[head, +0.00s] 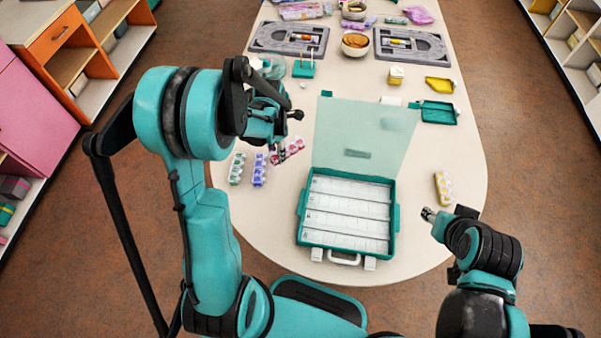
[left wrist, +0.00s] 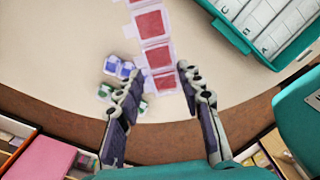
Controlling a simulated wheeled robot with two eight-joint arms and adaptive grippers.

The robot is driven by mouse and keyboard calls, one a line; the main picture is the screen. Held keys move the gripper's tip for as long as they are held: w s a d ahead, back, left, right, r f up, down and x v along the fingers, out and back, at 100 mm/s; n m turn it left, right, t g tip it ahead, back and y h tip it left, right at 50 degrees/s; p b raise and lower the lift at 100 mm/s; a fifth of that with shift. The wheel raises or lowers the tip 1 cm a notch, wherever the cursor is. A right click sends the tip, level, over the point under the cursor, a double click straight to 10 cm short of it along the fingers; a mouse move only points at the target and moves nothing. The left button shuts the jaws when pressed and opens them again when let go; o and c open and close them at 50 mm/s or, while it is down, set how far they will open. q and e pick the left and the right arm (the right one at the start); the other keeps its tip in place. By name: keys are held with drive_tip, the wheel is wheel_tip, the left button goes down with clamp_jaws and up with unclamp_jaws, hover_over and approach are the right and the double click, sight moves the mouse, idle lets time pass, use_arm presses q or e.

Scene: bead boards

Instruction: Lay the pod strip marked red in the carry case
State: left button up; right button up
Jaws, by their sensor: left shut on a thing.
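The pod strip marked red (head: 288,150) lies between the fingers of my left gripper (left wrist: 158,78), which is shut on it; it also shows in the left wrist view (left wrist: 154,54). It is near the table top, left of the case; I cannot tell if it touches the table. The teal carry case (head: 346,250) stands open on the table, its clear lid (head: 366,128) tilted back, with several white lettered rows inside (head: 347,218). No strip shows in the rows. My right gripper (head: 430,214) is over the right table edge, away from the case; its jaws are too small to read.
Green (head: 237,168) and blue (head: 259,170) pod strips lie left of the red one. A yellow strip (head: 443,187) lies right of the case, near my right gripper. Grey trays (head: 290,39), a bowl (head: 355,44) and small containers fill the far table.

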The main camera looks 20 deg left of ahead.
use_arm(q)
wheel_tip(320, 180, down, 11)
drive_tip(key=b, duration=0.3)
drive_tip(key=shift+r, duration=0.15)
drive_tip(key=d, duration=0.1)
drive_tip(key=w+d, duration=0.1)
drive_tip(key=w+d+b, duration=0.1)
drive_tip(key=d, duration=0.1)
drive_tip(key=shift+a+f, duration=0.2)
drive_tip(key=shift+f, duration=0.4)
drive_tip(key=shift+f+b, duration=0.1)
drive_tip(key=shift+b, duration=0.25)
drive_tip(key=o, duration=1.2)
